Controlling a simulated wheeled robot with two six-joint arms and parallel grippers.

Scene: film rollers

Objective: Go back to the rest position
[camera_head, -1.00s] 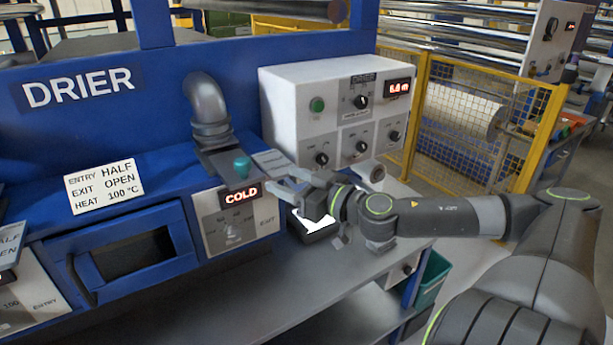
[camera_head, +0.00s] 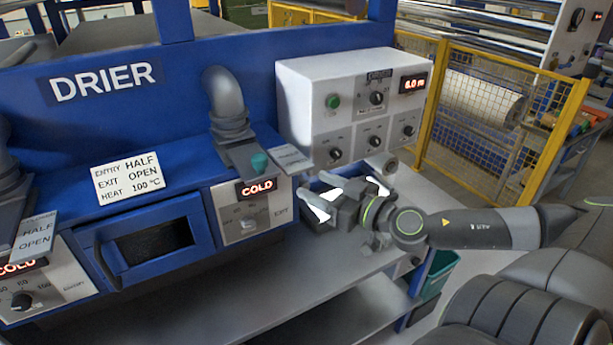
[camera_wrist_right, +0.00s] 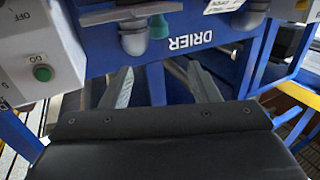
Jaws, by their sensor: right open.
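My right gripper (camera_head: 322,191) is in front of the drier's right end, above the grey bench and beside the drier's exit panel. Its fingers point up and left. In the right wrist view its two fingers (camera_wrist_right: 162,86) stand apart with nothing between them. My left gripper is in neither view. The blue drier (camera_head: 60,150) fills the left side, with a COLD display (camera_head: 257,188) on its exit panel and a teal knob (camera_head: 260,162) above it.
A white control box (camera_head: 350,95) stands behind my right gripper. A yellow mesh fence (camera_head: 480,125) stands at the right. The grey bench (camera_head: 250,275) is clear in front.

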